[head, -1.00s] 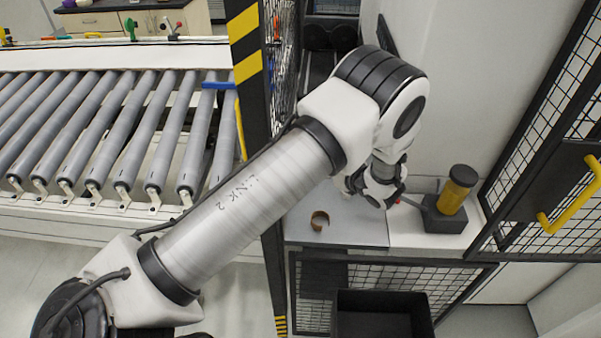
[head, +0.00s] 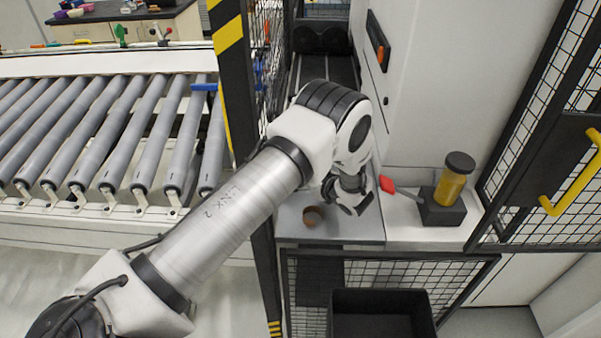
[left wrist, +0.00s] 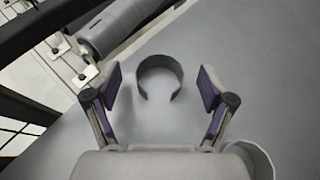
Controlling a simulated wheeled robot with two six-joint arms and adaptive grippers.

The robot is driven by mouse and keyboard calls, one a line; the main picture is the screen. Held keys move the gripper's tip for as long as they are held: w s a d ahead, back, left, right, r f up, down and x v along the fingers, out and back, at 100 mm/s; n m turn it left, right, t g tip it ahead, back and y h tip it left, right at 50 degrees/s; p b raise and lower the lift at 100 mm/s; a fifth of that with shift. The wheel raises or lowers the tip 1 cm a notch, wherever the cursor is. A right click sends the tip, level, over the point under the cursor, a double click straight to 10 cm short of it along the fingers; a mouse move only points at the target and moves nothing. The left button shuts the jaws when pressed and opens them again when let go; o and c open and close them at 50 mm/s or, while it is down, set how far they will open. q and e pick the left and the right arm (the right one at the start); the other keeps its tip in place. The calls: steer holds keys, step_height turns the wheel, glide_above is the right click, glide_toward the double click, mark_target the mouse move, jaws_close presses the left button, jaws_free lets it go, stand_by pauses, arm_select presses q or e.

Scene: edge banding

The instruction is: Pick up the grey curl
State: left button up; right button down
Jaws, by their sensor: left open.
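In the left wrist view, a grey curl (left wrist: 160,72), an open ring with its gap toward me, stands on the grey surface ahead of and between my fingers. My left gripper (left wrist: 160,92) is open, with one finger to each side of the curl, not visibly touching it. In the head view, a curl (head: 312,216) that looks brownish lies on the grey worktop, just left of my left gripper (head: 350,205). I cannot tell for sure that it is the same curl. A second, paler curl (left wrist: 256,158) is partly hidden by the gripper at the lower right of the wrist view.
A black holder (head: 442,210) with a yellow, dark-capped bottle (head: 453,180) and a red-handled tool (head: 388,185) stand to the right. A black bin (head: 382,300) is below the worktop's front edge. A striped post (head: 240,120) and roller conveyor (head: 100,130) are left.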

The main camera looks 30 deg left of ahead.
arm_select(q)
steer(key=shift+x, duration=1.2)
steer(key=shift+d, duration=0.1)
arm_select(e)
steer(key=shift+a+r, duration=0.1)
steer(key=shift+r, duration=0.35)
arm_select(q)
steer(key=shift+s, duration=0.1)
steer(key=c, duration=0.4)
steer(key=shift+d, duration=0.1)
steer(key=c, duration=0.4)
steer(key=shift+c, duration=0.3)
steer(key=shift+r, duration=0.1)
arm_select(e)
steer(key=shift+f, duration=0.1)
